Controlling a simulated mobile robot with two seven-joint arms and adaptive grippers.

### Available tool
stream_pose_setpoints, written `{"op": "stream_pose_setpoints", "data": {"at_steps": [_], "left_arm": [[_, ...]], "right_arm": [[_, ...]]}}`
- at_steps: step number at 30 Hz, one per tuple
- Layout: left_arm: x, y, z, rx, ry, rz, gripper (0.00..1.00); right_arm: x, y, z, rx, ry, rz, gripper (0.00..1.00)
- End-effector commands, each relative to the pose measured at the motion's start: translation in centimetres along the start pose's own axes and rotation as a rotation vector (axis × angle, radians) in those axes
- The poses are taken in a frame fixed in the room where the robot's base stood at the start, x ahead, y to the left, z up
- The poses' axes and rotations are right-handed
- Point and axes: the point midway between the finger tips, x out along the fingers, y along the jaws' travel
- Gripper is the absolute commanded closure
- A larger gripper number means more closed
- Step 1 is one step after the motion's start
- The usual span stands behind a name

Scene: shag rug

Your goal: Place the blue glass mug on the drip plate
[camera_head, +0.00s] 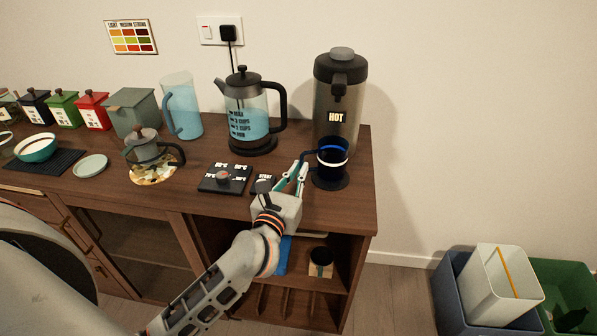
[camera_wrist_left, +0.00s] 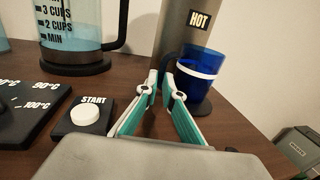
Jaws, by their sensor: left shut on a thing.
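The blue glass mug (camera_head: 332,155) with a white band is upright in front of the dispenser marked HOT (camera_head: 336,100). It also shows in the left wrist view (camera_wrist_left: 201,76). The round black drip plate (camera_head: 330,183) is directly under the mug at the dispenser's foot. I cannot tell whether the mug's base touches the plate or is slightly above it. My left gripper (camera_head: 302,170) is shut on the mug's dark handle, to the left of its body. The fingertips partly hide the handle. My right gripper is not in view.
A START button (camera_head: 264,182) and a temperature panel (camera_head: 226,178) lie left of the gripper. A glass press (camera_head: 248,115) stands behind them. The cabinet's right edge is close to the drip plate. Bins (camera_head: 490,290) stand on the floor at right.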

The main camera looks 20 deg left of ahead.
Motion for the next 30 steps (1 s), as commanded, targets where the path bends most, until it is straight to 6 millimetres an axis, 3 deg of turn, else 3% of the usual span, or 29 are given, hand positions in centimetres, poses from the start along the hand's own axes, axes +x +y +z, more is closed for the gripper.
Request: {"op": "stream_pose_setpoints", "data": {"at_steps": [17, 18, 20, 30], "left_arm": [[-0.2, -0.1, -1.8, -0.006, 0.023, 0.0, 1.0], [-0.2, -0.1, -1.9, -0.007, 0.024, 0.0, 0.88], [-0.2, -0.1, -1.9, -0.008, 0.024, -0.001, 0.73], [-0.3, -0.2, -2.1, -0.009, 0.028, -0.002, 0.73]], "right_arm": [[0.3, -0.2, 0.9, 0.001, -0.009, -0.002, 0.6], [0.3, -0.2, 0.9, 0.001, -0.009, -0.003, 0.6], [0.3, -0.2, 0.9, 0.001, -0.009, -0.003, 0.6], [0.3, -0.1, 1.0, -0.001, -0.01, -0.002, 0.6]]}}
